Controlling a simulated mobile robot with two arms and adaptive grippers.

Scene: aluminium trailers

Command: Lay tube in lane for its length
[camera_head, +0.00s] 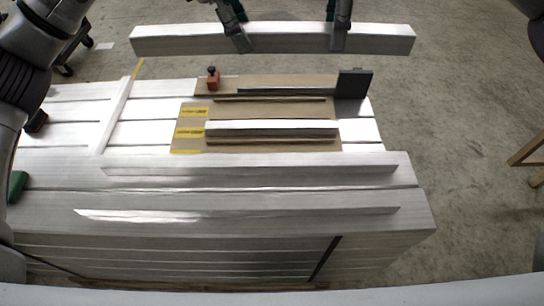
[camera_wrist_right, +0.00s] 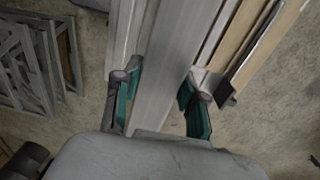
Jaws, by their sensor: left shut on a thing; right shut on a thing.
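A long silver aluminium tube (camera_head: 285,42) runs level across the top of the head view, beyond the far edge of the wooden board. My left gripper (camera_head: 241,43) is shut on it left of its middle. My right gripper (camera_head: 338,42) is shut on it further right. In the right wrist view, teal-padded fingers (camera_wrist_right: 160,98) sit on both sides of the tube (camera_wrist_right: 168,60). The wooden board (camera_head: 320,108) carries long lanes with yellow labels (camera_head: 190,132) at their left ends. A shorter bright silver bar (camera_head: 270,127) lies along the board. The tube's height above the board is unclear.
A red block with a black knob (camera_head: 212,80) stands at the board's far left, and a dark plate (camera_head: 354,84) at its far right. Silver profiles (camera_head: 250,170) lie nearer. Floor (camera_head: 470,110) shows at right; a metal frame stack (camera_wrist_right: 35,60) is in the wrist view.

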